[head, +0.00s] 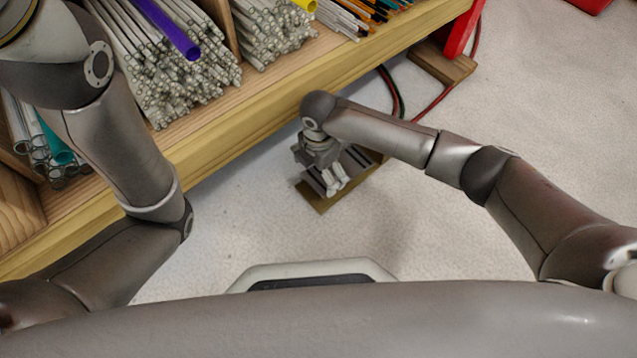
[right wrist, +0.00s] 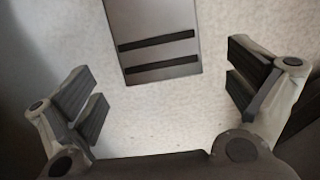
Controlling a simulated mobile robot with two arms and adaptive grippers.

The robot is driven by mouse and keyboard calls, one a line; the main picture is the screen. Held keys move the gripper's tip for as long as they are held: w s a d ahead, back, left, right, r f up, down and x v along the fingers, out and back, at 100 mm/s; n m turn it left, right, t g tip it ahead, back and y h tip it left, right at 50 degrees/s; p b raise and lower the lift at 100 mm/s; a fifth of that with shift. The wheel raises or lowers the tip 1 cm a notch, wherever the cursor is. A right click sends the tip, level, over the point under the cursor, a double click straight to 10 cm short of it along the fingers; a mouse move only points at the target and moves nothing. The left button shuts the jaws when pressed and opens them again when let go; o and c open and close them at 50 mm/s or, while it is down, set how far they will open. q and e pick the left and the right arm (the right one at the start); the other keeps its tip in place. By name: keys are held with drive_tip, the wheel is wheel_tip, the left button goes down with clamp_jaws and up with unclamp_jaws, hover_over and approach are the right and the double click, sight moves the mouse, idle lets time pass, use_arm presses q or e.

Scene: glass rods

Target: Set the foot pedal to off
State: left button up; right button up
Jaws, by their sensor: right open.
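The foot pedal (head: 315,196) lies on the pale floor below the front edge of the shelf. In the head view it shows as a flat plate partly hidden under my right gripper (head: 335,182). In the right wrist view the pedal (right wrist: 152,20) is a grey plate with two dark strips, entering from the top. My right gripper (right wrist: 172,100) is open and empty, its fingers apart on either side below the pedal's near end. Whether it touches the pedal cannot be told. My left arm is at the left of the head view, but its gripper is not visible.
A wooden shelf (head: 225,115) with bundles of glass rods (head: 185,75) runs diagonally across the upper left. Dark and red cables (head: 430,104) lie behind my right arm, near a wooden foot (head: 440,65). The speckled floor (head: 540,110) on the right is clear.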

sight(319, 180)
wheel_tip(319, 180, down, 5)
drive_tip(key=b, duration=0.2)
drive_tip(key=shift+r+b, duration=0.15)
drive_tip(key=shift+b, duration=0.2)
drive_tip(key=shift+r, duration=0.1)
